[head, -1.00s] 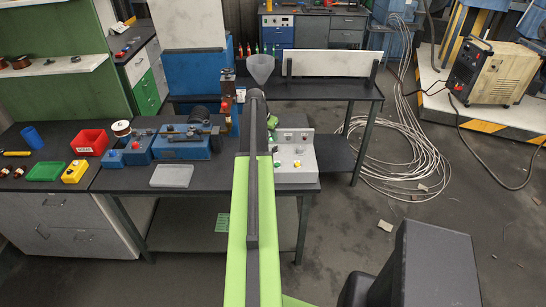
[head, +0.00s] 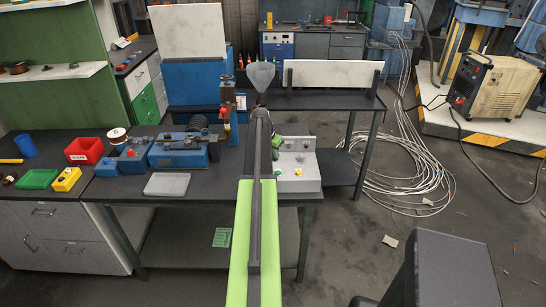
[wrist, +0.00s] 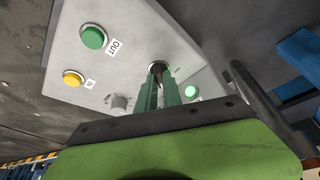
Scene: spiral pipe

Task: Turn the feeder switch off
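The grey control box (head: 305,180) stands on the right end of the workbench, just right of my arm in the head view. Its sloped panel (wrist: 135,65) fills the middle of the wrist view. It carries a green OUT button (wrist: 93,37), a yellow IN button (wrist: 73,78), a grey knob (wrist: 119,103) and a small pale green light (wrist: 191,92). A dark round switch (wrist: 157,65) sits at the tips of my gripper (wrist: 158,75). The two green fingers stand close together with a narrow gap. Whether they touch or grip the switch is unclear.
A blue machine (head: 185,150), a grey tray (head: 167,184), a red bin (head: 84,150) and a yellow box (head: 66,179) stand on the bench to the left. A funnel (head: 261,75) rises behind my arm. Coiled cable (head: 400,190) lies on the floor at right.

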